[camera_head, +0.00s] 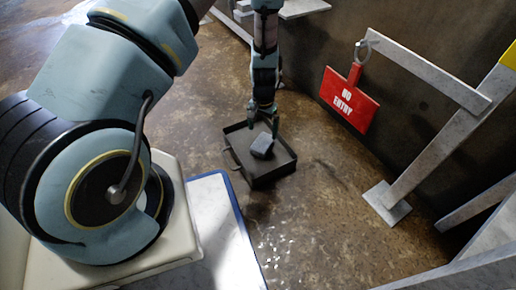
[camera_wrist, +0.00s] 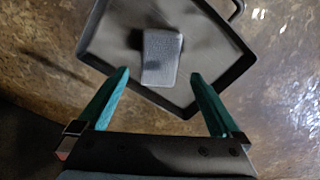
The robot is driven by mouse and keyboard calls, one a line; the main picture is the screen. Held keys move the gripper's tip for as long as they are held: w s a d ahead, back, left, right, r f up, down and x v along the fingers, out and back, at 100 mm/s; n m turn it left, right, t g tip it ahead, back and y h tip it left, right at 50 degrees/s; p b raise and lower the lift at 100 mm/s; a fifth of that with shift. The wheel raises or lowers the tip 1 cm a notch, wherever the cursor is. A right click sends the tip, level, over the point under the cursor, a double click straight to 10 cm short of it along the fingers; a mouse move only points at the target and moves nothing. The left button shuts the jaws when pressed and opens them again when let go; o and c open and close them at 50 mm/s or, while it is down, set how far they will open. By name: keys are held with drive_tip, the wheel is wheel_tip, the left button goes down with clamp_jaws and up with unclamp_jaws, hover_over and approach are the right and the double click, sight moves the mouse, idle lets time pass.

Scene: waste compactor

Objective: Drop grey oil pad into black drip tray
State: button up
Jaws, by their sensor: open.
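The grey oil pad (camera_wrist: 161,58) lies inside the black drip tray (camera_wrist: 222,79), on its floor near the middle. In the head view the pad (camera_head: 262,145) sits in the tray (camera_head: 271,175), which rests on the brown floor; the pad looks slightly tilted there. My gripper (camera_head: 262,111) is above the tray, close to the pad. In the wrist view its two green fingers (camera_wrist: 158,98) are spread wide, with nothing held between them. The pad lies beyond the fingertips.
A red NO ENTRY sign (camera_head: 349,99) hangs from a grey metal barrier (camera_head: 430,75) to the right of the tray. A blue-edged white panel (camera_head: 222,225) is at the near left. The wet brown floor (camera_head: 315,225) in front of the tray is clear.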

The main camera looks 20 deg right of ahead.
wheel_tip(320, 180, up, 5)
drive_tip(key=shift+r+p, duration=0.2)
drive_tip(key=shift+p, duration=0.6)
